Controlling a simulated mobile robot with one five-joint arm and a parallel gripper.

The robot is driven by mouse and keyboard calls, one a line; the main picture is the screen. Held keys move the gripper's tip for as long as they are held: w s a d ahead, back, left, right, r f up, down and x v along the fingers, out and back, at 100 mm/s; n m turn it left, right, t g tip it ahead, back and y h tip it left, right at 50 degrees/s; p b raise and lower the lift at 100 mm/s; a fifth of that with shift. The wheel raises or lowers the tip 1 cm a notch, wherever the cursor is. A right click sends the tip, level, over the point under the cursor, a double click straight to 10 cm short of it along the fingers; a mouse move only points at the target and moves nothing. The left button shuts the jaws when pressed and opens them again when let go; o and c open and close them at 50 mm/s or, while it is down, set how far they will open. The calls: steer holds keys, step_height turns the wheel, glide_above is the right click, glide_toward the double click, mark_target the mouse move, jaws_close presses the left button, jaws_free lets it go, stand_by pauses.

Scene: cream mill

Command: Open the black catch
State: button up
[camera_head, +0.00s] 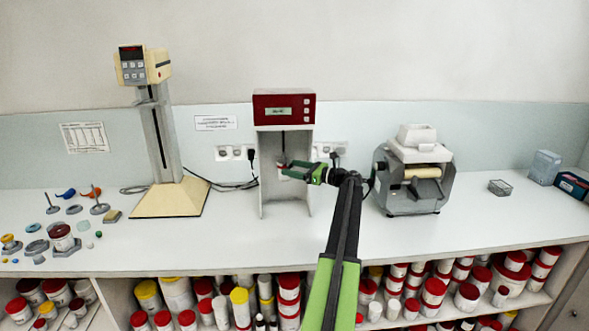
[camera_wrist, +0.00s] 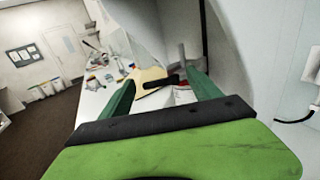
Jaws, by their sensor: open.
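The machine with the dark red top (camera_head: 284,108) stands at the middle of the bench, with a dark vertical shaft in its open front. A small black bar, apparently the black catch (camera_wrist: 168,82), shows between my fingers in the wrist view. A grey cylindrical part (camera_wrist: 181,58) is just beyond it. A white jar with red marking (camera_wrist: 184,95) lies below it. My gripper (camera_head: 284,170) reaches into the machine's opening from the right. Its green fingers are open on either side of the bar in the wrist view (camera_wrist: 160,84); I cannot tell whether they touch it.
The machine's side walls (camera_head: 308,185) stand close around my gripper. A cream stand (camera_head: 168,198) is to the left, a grey roller mill (camera_head: 415,180) to the right. Small jars and tools lie at the bench's left end. The bench front (camera_head: 240,232) is clear.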

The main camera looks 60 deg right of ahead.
steer(key=shift+s, duration=0.15)
steer(key=s+d, duration=0.1)
steer(key=s, duration=1.6)
steer(key=shift+d, duration=0.25)
